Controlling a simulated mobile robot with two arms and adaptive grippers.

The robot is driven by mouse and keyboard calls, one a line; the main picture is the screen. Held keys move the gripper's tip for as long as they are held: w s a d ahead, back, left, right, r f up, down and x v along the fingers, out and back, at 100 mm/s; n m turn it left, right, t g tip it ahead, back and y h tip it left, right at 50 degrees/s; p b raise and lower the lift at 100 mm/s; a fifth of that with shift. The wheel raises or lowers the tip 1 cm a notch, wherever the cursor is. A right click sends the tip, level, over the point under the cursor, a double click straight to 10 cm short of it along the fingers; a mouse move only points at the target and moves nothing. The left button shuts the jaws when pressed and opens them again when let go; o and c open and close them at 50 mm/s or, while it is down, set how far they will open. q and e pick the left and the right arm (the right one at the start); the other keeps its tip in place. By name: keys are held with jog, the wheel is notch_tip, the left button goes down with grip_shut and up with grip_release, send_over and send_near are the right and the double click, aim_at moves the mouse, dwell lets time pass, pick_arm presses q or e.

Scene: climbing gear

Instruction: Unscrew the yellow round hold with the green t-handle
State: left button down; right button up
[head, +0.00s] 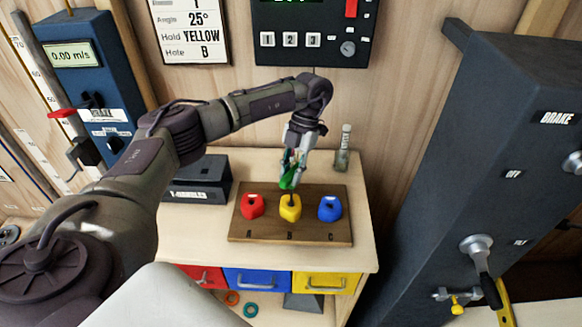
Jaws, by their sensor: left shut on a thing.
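The yellow round hold (290,209) sits at the middle of a wooden board (262,232), above the letter B. The green t-handle (288,180) stands over the yellow hold, and its dark shaft reaches down to the hold's top. My left gripper (293,170) is shut on the green t-handle from above. Whether the tip is seated in the hold's bolt is too small to tell. A red hold (252,206) sits to the left and a blue hold (330,208) to the right on the same board. My right gripper is not in view.
The board lies on a light cabinet top (362,235) with coloured drawers below. A small bottle (342,150) stands behind the board. A dark box (198,180) sits to the left. A tall dark brake unit (490,130) stands at the right.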

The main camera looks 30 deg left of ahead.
pick_arm(q)
jog(key=n, duration=0.1)
jog(key=n+h+p, duration=0.1)
jog(key=n+p, duration=0.1)
jog(key=shift+a+r+n+h, duration=0.1)
jog(key=shift+r+n+h, duration=0.2)
jog(key=shift+n, duration=0.1)
jog(key=shift+f+n, duration=0.2)
jog(key=shift+n, duration=0.3)
jog(key=shift+f+h, duration=0.1)
jog(key=shift+h, duration=0.2)
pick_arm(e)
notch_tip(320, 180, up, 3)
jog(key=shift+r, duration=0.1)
